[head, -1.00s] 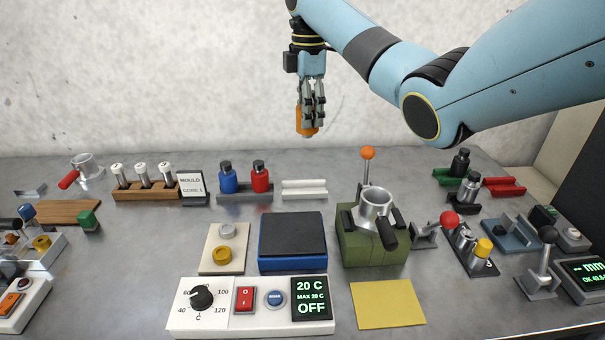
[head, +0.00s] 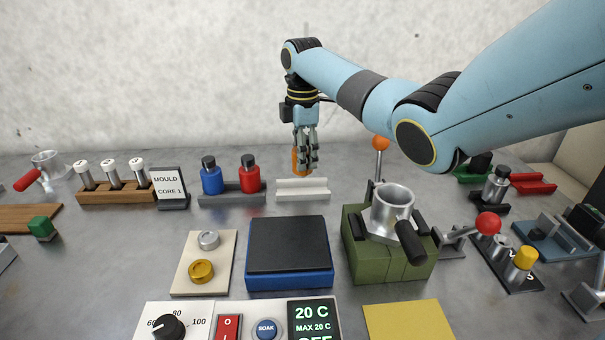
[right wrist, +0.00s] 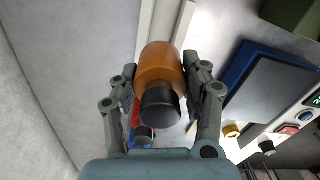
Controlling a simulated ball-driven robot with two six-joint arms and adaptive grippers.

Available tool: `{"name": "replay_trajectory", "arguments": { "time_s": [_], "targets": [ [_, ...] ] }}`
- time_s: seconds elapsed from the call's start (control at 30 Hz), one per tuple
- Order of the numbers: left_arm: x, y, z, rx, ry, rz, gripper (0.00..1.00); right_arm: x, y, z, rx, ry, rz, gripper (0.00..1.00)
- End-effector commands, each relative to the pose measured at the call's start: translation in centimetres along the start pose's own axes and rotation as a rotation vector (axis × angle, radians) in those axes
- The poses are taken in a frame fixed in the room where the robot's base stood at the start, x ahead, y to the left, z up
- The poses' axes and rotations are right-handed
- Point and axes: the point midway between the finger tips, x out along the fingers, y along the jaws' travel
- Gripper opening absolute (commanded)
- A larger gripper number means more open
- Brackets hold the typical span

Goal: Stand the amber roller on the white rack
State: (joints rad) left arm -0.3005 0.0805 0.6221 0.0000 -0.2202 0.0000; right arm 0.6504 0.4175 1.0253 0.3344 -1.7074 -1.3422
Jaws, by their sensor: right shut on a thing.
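My right gripper (head: 306,158) is shut on the amber roller (head: 297,160), just above and behind the white rack (head: 303,190) in the head view. The roller's lower end is close to the rack; I cannot tell whether it touches. In the right wrist view the amber roller (right wrist: 160,68), with a black cap, sits between the two fingers (right wrist: 162,95). Part of the white rack (right wrist: 150,30) shows beyond it. The rack holds nothing else that I can see. My left gripper is not in view.
A grey stand with a blue bottle (head: 211,177) and a red bottle (head: 250,175) stands just left of the rack. A green block with a metal cup (head: 392,208) and an orange-knobbed lever (head: 380,144) stand to the right. A blue box (head: 289,250) is in front.

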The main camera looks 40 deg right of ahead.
Motion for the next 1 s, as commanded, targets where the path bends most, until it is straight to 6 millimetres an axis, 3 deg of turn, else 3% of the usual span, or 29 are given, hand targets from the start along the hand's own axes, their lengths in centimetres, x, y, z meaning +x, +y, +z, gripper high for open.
{"name": "replay_trajectory", "arguments": {
  "time_s": [0.3, 0.7, 0.73, 0.9, 1.0],
  "targets": [
    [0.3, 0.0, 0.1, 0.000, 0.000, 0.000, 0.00, 4.0, 0.0, 0.0, 0.000, 0.000, 0.000, 0.00],
    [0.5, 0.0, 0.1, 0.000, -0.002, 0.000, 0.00, 4.6, 0.1, 0.0, 0.000, 0.000, 0.002, 0.00],
    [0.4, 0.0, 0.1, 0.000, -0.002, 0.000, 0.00, 4.7, 0.0, 0.0, 0.000, -0.001, 0.001, 0.49],
    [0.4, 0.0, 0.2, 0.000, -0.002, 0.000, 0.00, 4.6, 0.0, 0.0, 0.000, 0.000, 0.001, 0.69],
    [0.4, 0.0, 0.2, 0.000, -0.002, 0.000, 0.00, 4.6, 0.0, 0.0, 0.000, 0.000, 0.001, 0.69]
  ]
}}
